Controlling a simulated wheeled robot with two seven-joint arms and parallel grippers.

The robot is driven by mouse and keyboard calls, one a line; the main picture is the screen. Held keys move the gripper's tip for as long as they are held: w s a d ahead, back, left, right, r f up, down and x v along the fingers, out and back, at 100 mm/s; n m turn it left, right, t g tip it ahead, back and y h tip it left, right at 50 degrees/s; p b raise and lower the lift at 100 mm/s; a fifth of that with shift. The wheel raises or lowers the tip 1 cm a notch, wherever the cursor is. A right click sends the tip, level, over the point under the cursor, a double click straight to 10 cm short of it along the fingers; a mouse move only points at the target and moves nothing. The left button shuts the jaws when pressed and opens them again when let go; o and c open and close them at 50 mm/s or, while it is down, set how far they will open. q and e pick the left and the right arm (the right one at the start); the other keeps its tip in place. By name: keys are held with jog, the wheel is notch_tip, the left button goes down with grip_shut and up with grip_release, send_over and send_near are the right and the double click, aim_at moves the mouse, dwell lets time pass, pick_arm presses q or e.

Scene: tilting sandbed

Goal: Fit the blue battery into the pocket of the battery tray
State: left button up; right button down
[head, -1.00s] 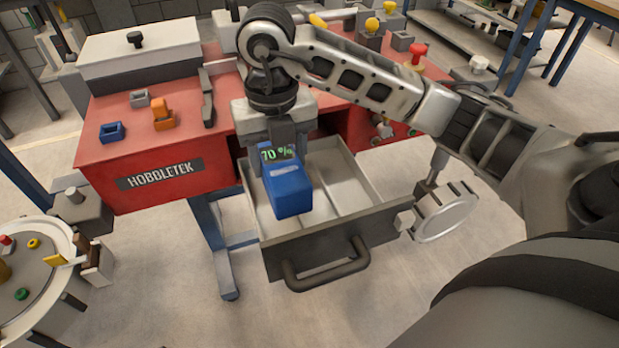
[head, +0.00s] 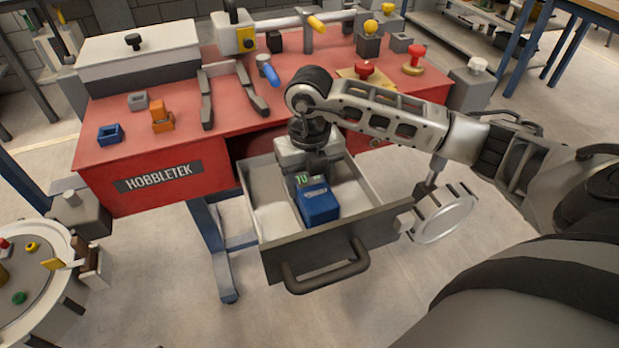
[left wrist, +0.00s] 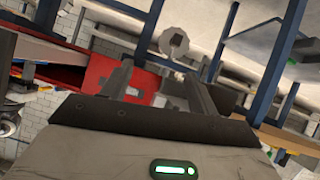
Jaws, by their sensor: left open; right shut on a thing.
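The blue battery (head: 320,206) is low inside the open drawer (head: 287,251), near its middle. I cannot tell whether the battery touches the drawer floor. I cannot make out for certain a battery tray or its pocket; no such part is plainly seen. My left gripper (left wrist: 160,80) shows in the left wrist view only, with its fingers apart and nothing between them.
The drawer hangs out of the red bench (head: 215,165), its handle (head: 325,275) toward me. A round table (head: 35,275) stands at left.

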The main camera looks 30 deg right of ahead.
jog(key=c, duration=0.9)
grip_release()
jog(key=shift+f, duration=0.15)
jog(key=shift+c, duration=0.2)
jog(key=o, duration=0.4)
